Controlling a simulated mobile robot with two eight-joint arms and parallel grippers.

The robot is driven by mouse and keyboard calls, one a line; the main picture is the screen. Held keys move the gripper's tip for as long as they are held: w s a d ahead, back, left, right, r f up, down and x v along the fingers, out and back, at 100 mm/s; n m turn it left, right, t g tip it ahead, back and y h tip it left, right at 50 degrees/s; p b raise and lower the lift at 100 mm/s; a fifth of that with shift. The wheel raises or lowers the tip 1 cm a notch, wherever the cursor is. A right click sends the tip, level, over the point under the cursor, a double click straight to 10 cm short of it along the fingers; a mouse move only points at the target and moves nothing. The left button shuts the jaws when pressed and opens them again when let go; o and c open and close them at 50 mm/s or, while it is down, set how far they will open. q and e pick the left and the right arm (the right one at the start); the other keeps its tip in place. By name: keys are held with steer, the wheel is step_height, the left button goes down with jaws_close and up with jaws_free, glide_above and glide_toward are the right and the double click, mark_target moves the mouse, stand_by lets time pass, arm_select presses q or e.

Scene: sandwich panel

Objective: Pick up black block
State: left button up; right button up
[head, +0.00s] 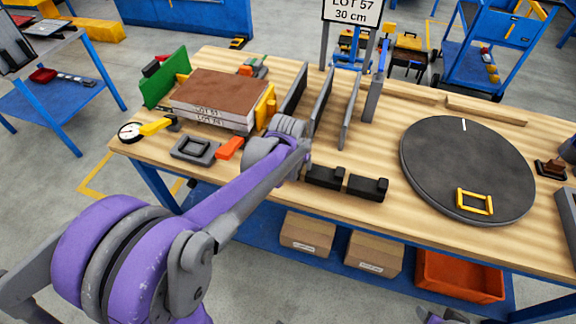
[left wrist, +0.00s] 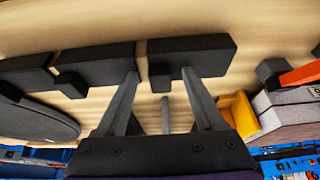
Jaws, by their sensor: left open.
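Black blocks lie in a row near the front edge of the wooden table. In the head view, two show right of my left wrist, a middle one (head: 325,178) and a right one (head: 368,187). The left wrist view shows a right-hand black block (left wrist: 205,52), a middle one (left wrist: 98,62) and part of another (left wrist: 22,70) at left. My left gripper (left wrist: 160,74) is open, with its fingertips overlapping the right-hand and middle blocks in that view. I cannot tell whether they touch. In the head view its fingers are hidden behind the wrist.
Upright grey dividers (head: 320,100) stand behind the blocks. A stack of brown-topped panels (head: 220,90) is at left, with an orange piece (head: 230,148) and grey tray (head: 195,147) before it. A round dark disc (head: 440,150) carries a yellow frame (head: 474,202) at right.

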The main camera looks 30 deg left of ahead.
arm_select(q)
jaws_close()
stand_by(0.3)
